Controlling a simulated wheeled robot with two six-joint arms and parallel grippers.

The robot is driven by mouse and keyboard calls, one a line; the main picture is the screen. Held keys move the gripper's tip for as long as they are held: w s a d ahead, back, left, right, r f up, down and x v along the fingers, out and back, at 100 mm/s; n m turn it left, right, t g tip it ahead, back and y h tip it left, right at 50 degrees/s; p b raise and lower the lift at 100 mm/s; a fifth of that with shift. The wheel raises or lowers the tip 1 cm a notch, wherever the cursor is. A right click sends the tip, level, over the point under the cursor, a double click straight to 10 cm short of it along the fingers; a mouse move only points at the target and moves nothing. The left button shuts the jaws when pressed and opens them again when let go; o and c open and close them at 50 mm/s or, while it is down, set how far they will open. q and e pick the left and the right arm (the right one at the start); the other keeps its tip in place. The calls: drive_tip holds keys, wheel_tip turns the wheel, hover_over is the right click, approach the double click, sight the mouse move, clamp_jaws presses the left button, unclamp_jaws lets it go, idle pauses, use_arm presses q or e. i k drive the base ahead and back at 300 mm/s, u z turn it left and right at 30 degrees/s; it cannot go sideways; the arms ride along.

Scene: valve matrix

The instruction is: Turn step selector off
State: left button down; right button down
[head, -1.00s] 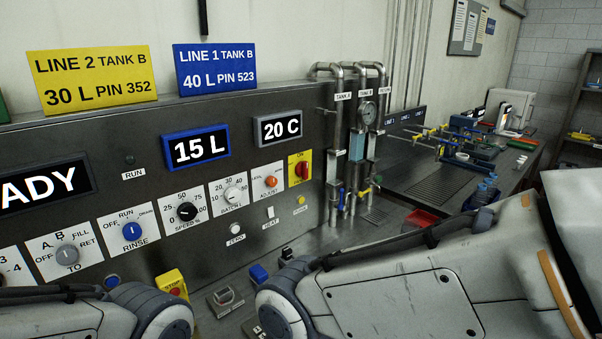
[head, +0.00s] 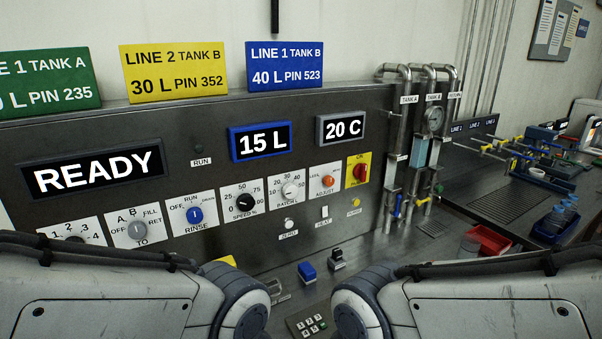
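A numbered rotary selector (head: 75,238) sits at the lower left of the control panel, with 1, 2, 3 and 4 showing on its white plate. My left arm covers its lower part, so its name and pointer cannot be read. No label reading "step" is in sight. To its right are the grey TO selector (head: 136,231) and the blue RINSE selector (head: 195,215). My two arms cross the bottom of the head view, left and right. Neither gripper shows.
The panel (head: 300,225) also has SPEED (head: 245,202) and BATCH (head: 291,190) knobs, an ADJUST knob (head: 328,181) and a red switch (head: 360,171) on yellow. The display (head: 93,174) reads READY. Pipes (head: 405,150) stand at the right.

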sight(194, 216)
drive_tip(key=z, duration=0.05)
drive_tip(key=k, duration=1.1)
drive_tip(key=u, duration=0.9)
drive_tip(key=i, duration=1.25)
drive_tip(key=z, duration=0.65)
